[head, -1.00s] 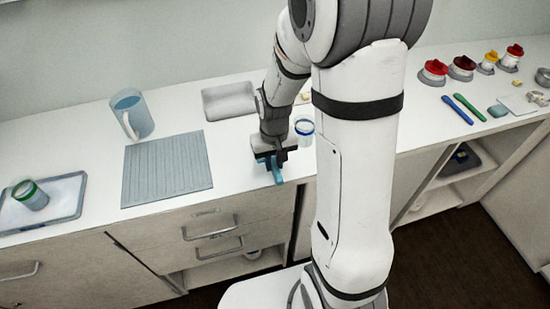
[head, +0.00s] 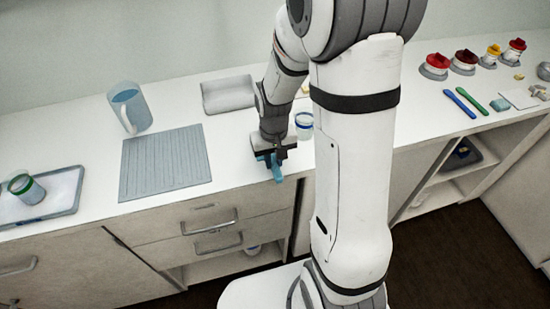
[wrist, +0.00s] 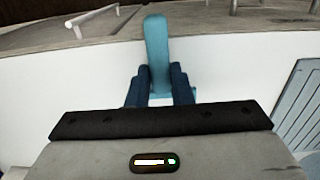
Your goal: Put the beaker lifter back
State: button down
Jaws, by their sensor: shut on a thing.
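My gripper (head: 272,160) is shut on the light-blue beaker lifter (head: 278,175) near the front edge of the counter. In the wrist view the lifter (wrist: 156,45) stands out between the two dark-blue fingers (wrist: 159,85), its far end reaching past the counter edge. The rest of the lifter is hidden by the gripper. I cannot tell whether it touches the counter. A beaker with a green rim (head: 27,189) stands in a grey tray (head: 68,208) at the far left. A clear cup with a blue rim (head: 304,125) stands just right of my gripper.
A ribbed grey mat (head: 165,165) lies left of my gripper, with a clear jug (head: 131,108) behind it. An empty shallow tray (head: 228,96) is at the back. Red-lidded jars (head: 435,66) and pens (head: 460,103) are at right. Drawers (head: 210,228) are below the counter.

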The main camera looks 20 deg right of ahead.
aim_at(274, 162)
jog(key=shift+f, duration=0.25)
jog(key=c, duration=1.2)
grip_release()
notch_tip(274, 162, up, 8)
jog(key=shift+f+b, duration=0.25)
jog(key=shift+b, duration=0.1)
jog(key=shift+r, duration=0.4)
jog(key=s+r+t, duration=0.3)
jog(key=s+r, duration=0.6)
jog(key=s, duration=0.4)
jog(key=shift+s+d+r, duration=0.2)
jog(key=shift+s+r, duration=0.05)
jog(key=shift+r, duration=0.05)
